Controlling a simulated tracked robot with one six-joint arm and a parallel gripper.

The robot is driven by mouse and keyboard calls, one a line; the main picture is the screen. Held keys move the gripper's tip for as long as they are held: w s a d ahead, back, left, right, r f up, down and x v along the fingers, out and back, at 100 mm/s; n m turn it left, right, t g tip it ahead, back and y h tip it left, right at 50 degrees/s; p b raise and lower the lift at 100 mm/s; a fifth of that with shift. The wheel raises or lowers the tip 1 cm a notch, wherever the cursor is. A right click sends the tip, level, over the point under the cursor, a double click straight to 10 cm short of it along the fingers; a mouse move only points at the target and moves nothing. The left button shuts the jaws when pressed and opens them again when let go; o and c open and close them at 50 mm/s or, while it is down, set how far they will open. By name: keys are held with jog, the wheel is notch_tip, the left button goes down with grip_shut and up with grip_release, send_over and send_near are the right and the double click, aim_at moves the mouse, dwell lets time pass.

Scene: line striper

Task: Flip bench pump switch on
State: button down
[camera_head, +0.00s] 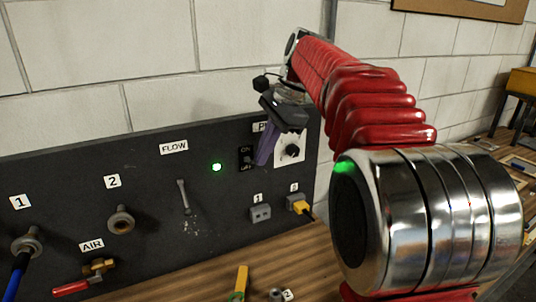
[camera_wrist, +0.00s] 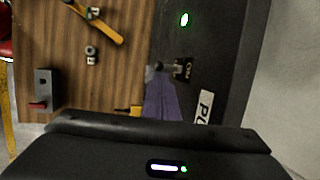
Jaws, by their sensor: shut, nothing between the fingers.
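The pump switch (camera_head: 246,157) is a small black plate marked ON at the top, with a second marking below, on the dark upright panel (camera_head: 60,165). In the wrist view the switch (camera_wrist: 182,69) shows its ON mark beside the fingertips. My gripper (camera_head: 264,150) has purple fingers, shut and empty, just right of the switch plate. In the wrist view the fingers (camera_wrist: 162,100) point at the switch's lower part. A white label beginning with P (camera_wrist: 203,107) is partly covered in the head view.
A green lamp (camera_head: 217,167) glows left of the switch. A white plate with a black knob (camera_head: 291,150) is close right of my fingers. Below are a grey socket (camera_head: 260,213) and a yellow plug (camera_head: 297,203). A yellow-handled tool (camera_head: 241,280) lies on the wooden bench (camera_head: 190,285).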

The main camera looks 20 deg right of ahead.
jog(key=shift+r, duration=0.4)
jog(key=d+f, duration=0.3)
jog(key=d, duration=0.1)
notch_tip(320, 180, up, 10)
jog(key=w+d, duration=0.1)
jog(key=d, duration=0.1)
dwell(0.9)
jog(key=shift+r, duration=0.1)
